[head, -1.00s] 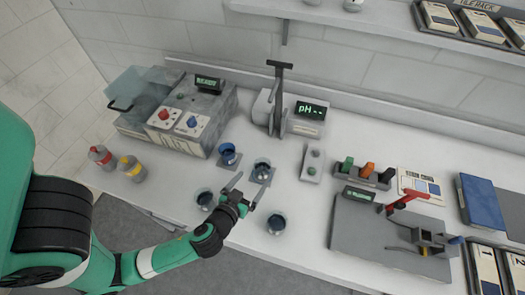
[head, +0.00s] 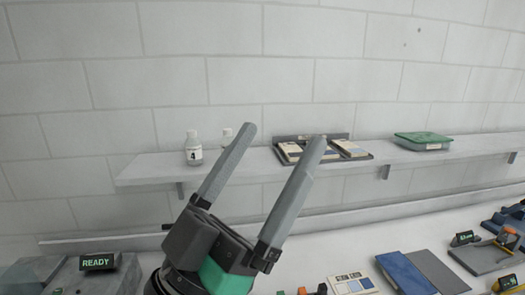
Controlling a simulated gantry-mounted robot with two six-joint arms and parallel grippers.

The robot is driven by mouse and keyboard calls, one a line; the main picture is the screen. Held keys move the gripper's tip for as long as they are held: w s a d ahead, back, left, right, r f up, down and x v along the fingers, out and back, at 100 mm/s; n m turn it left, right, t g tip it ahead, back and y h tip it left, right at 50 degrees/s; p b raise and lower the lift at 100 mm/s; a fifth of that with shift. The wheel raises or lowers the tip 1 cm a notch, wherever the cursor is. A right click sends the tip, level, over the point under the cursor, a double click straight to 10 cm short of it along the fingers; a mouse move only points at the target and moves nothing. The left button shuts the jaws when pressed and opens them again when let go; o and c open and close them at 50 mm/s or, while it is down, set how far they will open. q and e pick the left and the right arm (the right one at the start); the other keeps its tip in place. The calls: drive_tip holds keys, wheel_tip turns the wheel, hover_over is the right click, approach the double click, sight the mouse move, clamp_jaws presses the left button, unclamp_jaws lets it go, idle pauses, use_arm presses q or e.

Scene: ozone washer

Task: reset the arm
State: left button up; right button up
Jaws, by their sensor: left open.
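My left gripper (head: 281,134) is large and close in the middle of the head view. Its two long grey fingers point up and lean right, well apart. It is open, with nothing between the fingers. The fingertips overlap the wall shelf in the picture, and I cannot tell how far they are from it. My right gripper is out of view.
A wall shelf (head: 225,165) holds a white bottle (head: 193,152), a tile rack (head: 352,149) and a green-lidded box (head: 422,142). Below are a machine with a READY display (head: 100,262), a blue book (head: 405,276) and a grey one (head: 437,272). The wall above is bare.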

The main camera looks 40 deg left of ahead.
use_arm(q)
wheel_tip(320, 180, up, 26)
drive_tip(key=s+m+h+p, duration=0.1)
drive_tip(key=p, duration=2.3)
drive_tip(key=shift+s+d+r+t+h, duration=0.25)
drive_tip(key=shift+d+t+h, duration=0.05)
drive_tip(key=shift+d, duration=0.05)
